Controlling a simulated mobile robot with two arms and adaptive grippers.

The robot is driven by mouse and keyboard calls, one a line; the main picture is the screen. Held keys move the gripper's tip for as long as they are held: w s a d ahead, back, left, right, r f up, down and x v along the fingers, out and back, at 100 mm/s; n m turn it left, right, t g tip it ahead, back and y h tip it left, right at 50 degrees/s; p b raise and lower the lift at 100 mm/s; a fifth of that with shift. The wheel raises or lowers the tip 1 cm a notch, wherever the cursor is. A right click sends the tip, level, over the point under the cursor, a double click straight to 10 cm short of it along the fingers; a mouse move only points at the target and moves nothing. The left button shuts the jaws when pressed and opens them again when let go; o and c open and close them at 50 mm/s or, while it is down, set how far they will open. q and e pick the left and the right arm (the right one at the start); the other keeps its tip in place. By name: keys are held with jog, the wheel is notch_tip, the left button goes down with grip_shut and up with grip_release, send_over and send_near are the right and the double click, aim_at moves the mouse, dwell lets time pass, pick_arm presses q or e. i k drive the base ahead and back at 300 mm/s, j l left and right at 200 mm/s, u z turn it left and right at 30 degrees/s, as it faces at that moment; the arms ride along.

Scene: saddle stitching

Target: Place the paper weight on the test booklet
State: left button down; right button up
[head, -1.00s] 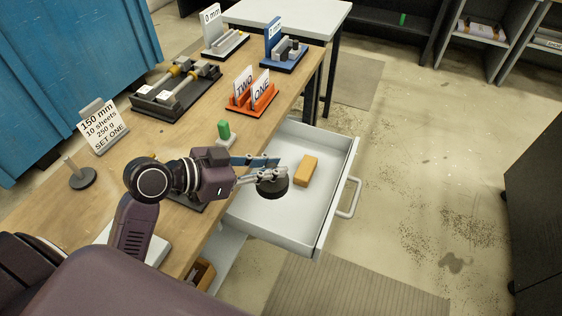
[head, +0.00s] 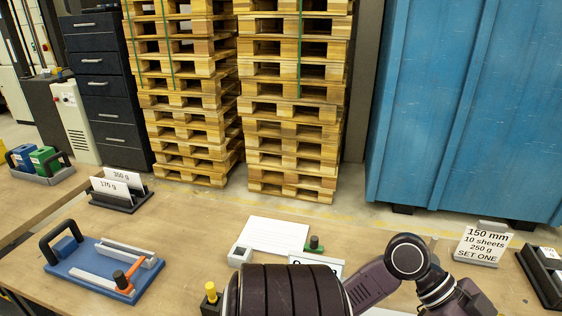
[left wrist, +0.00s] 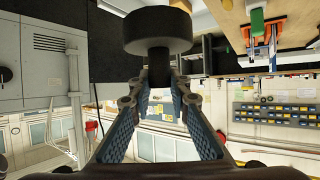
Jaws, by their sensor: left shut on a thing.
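The paper weight (left wrist: 157,32) is a black round puck with a narrower stem, seen at the top middle of the left wrist view. My left gripper (left wrist: 159,82) is shut on its stem, with the puck beyond the fingertips. My right gripper is not in view.
The bench (head: 190,240) carries a blue fixture (head: 105,265), a black card holder (head: 118,195), a "150 mm" sign (head: 484,242) and a dark rack (head: 543,278). Pallet stacks (head: 290,110) and a blue cabinet (head: 465,110) stand behind. Bare bench lies between fixture and sheet.

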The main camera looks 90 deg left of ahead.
aim_at(273, 234)
jog(key=u, duration=1.55)
jog(key=i+j+u, duration=0.15)
jog(key=u, duration=0.25)
jog(key=i+j+u, duration=0.2)
jog(key=u, duration=0.2)
